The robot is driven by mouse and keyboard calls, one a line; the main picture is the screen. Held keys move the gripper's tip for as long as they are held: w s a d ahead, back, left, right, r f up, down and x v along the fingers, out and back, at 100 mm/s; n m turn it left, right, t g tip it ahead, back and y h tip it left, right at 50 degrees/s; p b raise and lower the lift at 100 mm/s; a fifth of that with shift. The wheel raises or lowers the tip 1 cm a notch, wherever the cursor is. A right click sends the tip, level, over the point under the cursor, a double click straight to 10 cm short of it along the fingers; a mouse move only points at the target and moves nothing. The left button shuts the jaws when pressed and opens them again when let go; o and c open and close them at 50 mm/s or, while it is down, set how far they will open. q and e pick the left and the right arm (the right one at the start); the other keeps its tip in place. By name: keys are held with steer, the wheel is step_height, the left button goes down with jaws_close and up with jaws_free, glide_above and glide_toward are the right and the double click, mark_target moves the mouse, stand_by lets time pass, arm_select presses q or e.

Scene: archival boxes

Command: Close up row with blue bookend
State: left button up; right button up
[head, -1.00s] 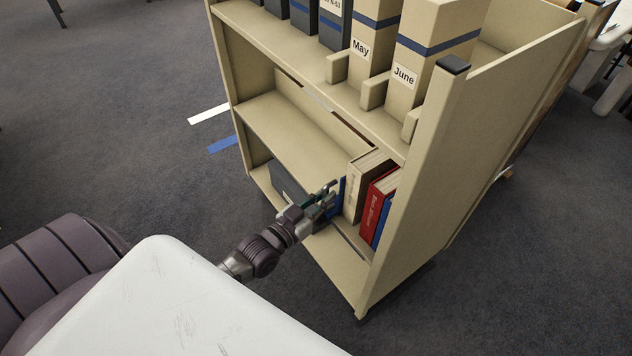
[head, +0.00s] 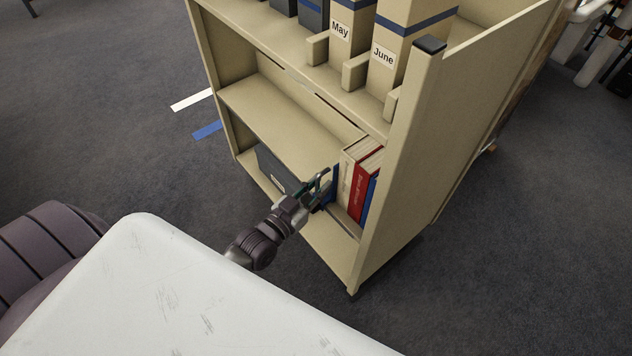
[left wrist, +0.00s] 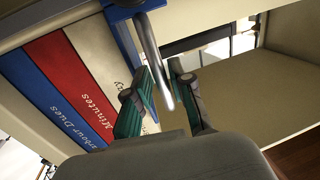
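The blue bookend (left wrist: 124,45) stands upright on the lower shelf at the left end of a short row of books. In the head view little of it (head: 333,188) shows beside my left gripper (head: 320,186). The row has a cream book (left wrist: 98,48), a red book (left wrist: 70,80) and a blue book (left wrist: 38,88). The cream book is right against or very near the bookend plate. My left gripper (left wrist: 165,98) is open, its green-padded fingers on either side of the bookend's grey metal bar (left wrist: 152,62), with visible gaps. My right gripper is out of view.
The beige trolley's right end panel (head: 415,140) stands beside the books. A dark box (head: 275,168) is farther left on the same shelf. Boxes labelled May (head: 345,45) and June (head: 388,65) stand above.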

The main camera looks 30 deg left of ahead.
arm_select(q)
steer(key=s+a, duration=0.2)
steer(key=s, duration=0.9)
steer(key=shift+s+a, duration=0.15)
steer(key=shift+s, duration=0.25)
